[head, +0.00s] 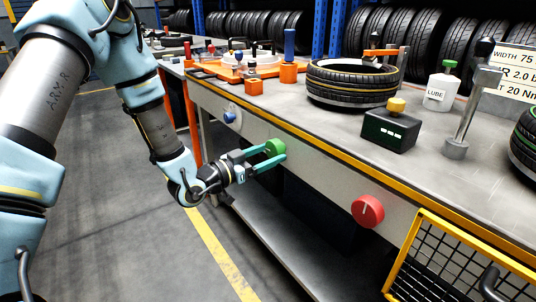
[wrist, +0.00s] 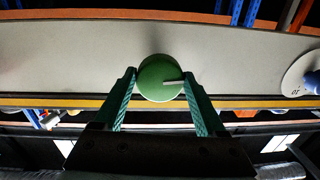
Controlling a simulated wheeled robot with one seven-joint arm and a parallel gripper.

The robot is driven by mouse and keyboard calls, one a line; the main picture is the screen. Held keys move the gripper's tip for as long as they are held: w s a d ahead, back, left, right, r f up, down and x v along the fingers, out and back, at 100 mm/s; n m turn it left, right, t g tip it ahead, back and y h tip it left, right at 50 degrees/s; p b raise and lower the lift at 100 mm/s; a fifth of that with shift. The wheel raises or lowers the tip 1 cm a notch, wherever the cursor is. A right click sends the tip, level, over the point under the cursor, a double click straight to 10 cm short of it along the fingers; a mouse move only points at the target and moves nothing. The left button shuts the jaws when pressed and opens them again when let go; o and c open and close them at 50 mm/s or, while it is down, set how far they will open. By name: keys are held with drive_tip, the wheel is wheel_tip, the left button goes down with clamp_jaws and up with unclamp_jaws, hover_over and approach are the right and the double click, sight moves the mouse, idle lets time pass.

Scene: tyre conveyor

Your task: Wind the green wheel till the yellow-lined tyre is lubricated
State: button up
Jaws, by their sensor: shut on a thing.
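The green wheel (head: 274,147) is a round knob on the bench's front panel. In the wrist view the green wheel (wrist: 158,80) shows a pale pointer mark toward the right. My gripper (head: 268,159) has its green fingers on either side of the wheel, shut on it; the fingertips also show in the wrist view (wrist: 160,84). The yellow-lined tyre (head: 352,84) lies flat on the bench top, with a yellow line around its side. An orange-tipped arm on a grey post (head: 383,54) stands at the tyre's far side. Whether the tyre's surface is wet cannot be told.
A red knob (head: 368,211) and a white dial with a blue knob (head: 231,116) are on the same panel. A LUBE bottle (head: 439,92), a dark box with a yellow button (head: 390,129) and a metal lever post (head: 466,115) stand on the bench. A yellow mesh guard (head: 458,262) is at lower right.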

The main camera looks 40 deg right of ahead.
drive_tip(key=n, duration=0.3)
drive_tip(key=shift+n+p, duration=0.3)
drive_tip(key=shift+p, duration=0.1)
drive_tip(key=shift+n+p, duration=0.5)
drive_tip(key=shift+n, duration=1.1)
drive_tip(key=shift+s, duration=0.1)
drive_tip(key=o, duration=1.3)
drive_tip(key=shift+a, duration=0.1)
drive_tip(key=a, duration=0.7)
drive_tip(key=a+b, duration=0.1)
drive_tip(key=a, duration=0.2)
drive_tip(key=shift+a+r, duration=0.25)
drive_tip(key=shift+a, duration=0.1)
